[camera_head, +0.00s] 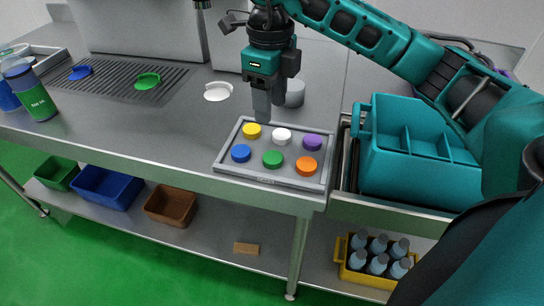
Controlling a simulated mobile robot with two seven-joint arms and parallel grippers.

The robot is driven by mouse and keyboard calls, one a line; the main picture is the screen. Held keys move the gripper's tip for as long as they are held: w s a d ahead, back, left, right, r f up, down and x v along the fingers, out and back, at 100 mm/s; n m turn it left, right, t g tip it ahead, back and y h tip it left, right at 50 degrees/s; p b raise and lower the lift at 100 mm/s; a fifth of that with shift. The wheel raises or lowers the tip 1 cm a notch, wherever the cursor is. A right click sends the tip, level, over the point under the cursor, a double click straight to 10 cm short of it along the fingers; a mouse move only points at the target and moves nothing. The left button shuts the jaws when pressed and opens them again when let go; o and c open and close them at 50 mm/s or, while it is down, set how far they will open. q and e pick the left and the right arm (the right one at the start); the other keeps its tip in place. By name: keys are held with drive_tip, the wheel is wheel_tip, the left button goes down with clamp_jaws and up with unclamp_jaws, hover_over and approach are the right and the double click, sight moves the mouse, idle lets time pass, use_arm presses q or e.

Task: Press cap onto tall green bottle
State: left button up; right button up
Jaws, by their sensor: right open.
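A bottle with a green label (39,104) stands upright at the far left of the steel counter. Its top is greyish, and I cannot tell whether a cap is on it. A grey tray (228,168) on the counter holds a green cap (273,159) in its front row, between a blue cap (241,153) and an orange cap (306,166). Yellow, white and purple caps sit in the back row. My right gripper (266,112) points down above the tray's back edge, near the yellow cap (252,131). It is open with nothing visible between its fingers. My left gripper is out of view.
A blue bottle (8,97) stands beside the green-labelled one. Blue, green (147,80) and white discs lie on or near the drain grille. A grey cup (295,94) stands behind my right gripper. A teal divided box (395,170) is right of the tray. The counter's front left is clear.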

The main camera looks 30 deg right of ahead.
hover_over(272, 157)
drive_tip(key=f, duration=0.6)
drive_tip(key=shift+w, duration=0.2)
drive_tip(key=shift+f, duration=0.6)
drive_tip(key=shift+s+f+b, duration=0.15)
drive_tip(key=shift+f+b, duration=0.15)
drive_tip(key=shift+f, duration=2.35)
drive_tip(key=c, duration=0.7)
drive_tip(key=shift+o, duration=0.2)
drive_tip(key=shift+r, duration=0.15)
